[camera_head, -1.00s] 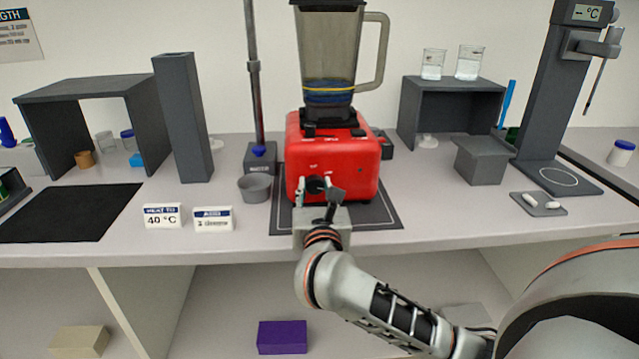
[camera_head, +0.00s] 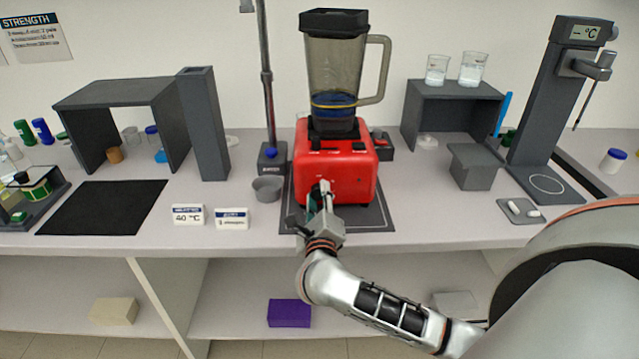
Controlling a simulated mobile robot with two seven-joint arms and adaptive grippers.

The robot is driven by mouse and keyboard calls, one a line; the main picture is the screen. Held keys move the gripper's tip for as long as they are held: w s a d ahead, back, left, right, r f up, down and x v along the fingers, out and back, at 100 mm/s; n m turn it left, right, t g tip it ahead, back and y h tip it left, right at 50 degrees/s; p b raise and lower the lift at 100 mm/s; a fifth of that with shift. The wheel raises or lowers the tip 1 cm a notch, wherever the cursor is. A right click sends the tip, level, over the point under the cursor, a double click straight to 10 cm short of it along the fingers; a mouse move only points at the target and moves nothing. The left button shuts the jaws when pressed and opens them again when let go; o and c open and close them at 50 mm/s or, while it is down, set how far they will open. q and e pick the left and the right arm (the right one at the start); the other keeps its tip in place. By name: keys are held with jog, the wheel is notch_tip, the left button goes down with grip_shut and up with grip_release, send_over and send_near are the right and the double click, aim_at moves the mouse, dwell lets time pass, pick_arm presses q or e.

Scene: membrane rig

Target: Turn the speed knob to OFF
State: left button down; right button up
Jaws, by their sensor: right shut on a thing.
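A red blender base (camera_head: 354,176) stands on a dark mat (camera_head: 374,219) at the middle of the bench, with a clear jug (camera_head: 334,72) on top. The speed knob is on its front face, low and left of centre, and is mostly hidden behind my fingers. My right gripper (camera_head: 320,197) is at the front of the base, shut on the speed knob. I cannot read the knob's mark or its setting. My left gripper is not in view.
A small grey bowl (camera_head: 267,189) and a stand with a pole (camera_head: 268,95) are just left of the blender. Two label cards (camera_head: 188,215) stand near the front edge. A grey block (camera_head: 473,166) is at the right.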

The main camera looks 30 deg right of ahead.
jog(key=n+p, duration=0.1)
jog(key=n, duration=0.1)
jog(key=shift+n, duration=0.8)
jog(key=n, duration=0.4)
jog(key=shift+f+n, duration=0.1)
jog(key=shift+n, duration=0.2)
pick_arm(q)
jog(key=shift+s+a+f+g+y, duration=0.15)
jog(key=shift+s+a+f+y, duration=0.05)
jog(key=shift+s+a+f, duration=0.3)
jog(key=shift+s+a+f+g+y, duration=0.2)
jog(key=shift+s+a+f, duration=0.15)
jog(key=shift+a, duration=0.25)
pick_arm(e)
jog(key=shift+n, duration=0.8)
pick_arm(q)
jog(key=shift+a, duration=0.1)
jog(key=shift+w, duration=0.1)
pick_arm(e)
jog(key=o, duration=1)
jog(key=shift+o, duration=0.5)
